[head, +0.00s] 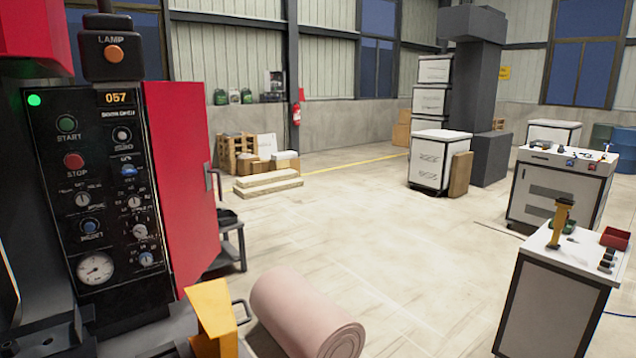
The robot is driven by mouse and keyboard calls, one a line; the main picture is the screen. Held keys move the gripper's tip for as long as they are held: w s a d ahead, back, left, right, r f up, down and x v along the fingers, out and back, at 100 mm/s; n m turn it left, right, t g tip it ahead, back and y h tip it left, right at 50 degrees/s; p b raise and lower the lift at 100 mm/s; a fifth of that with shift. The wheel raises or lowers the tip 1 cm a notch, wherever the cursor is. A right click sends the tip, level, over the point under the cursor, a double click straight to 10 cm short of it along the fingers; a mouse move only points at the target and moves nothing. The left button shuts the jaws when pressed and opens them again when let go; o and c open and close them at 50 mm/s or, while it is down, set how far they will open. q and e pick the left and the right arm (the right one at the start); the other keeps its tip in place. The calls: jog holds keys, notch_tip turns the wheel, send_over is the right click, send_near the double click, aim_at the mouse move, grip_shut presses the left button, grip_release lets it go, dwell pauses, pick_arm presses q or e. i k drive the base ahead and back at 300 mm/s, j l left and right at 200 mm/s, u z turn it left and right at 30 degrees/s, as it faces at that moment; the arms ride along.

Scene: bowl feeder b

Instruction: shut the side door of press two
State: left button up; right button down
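The press stands at the left, with a black control panel (112,190) carrying buttons, knobs, a gauge and the number 057. A red side door (180,170) shows just right of the panel, tall and flat. It seems to stand out from the machine's side, but its hinge and the opening behind it are hidden, so I cannot tell the angle. A grey bar handle (211,181) is near its right edge. No marking "press two" can be read. Neither of my grippers is in view, and nothing touches the door or its handle.
A yellow bracket-like part (212,318) and a pink roll (305,315) are low in front of the door. A small dark stand (232,240) is behind it. A white workbench (560,265) stands at the right. The middle floor is clear.

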aim_at(175, 113)
jog(key=i+l+z, duration=0.35)
jog(key=i+z, duration=0.75)
jog(key=i, duration=0.15)
jog(key=i+j+u, duration=0.1)
jog(key=i+u, duration=0.15)
jog(key=u, duration=0.15)
jog(key=i+u, duration=0.25)
jog(key=u, duration=0.2)
jog(key=i+l+u, duration=0.1)
jog(key=i+u, duration=0.15)
jog(key=u, duration=0.15)
jog(key=i+l+u, duration=0.15)
jog(key=u, duration=0.3)
jog(key=i+l, duration=0.05)
jog(key=i, duration=0.05)
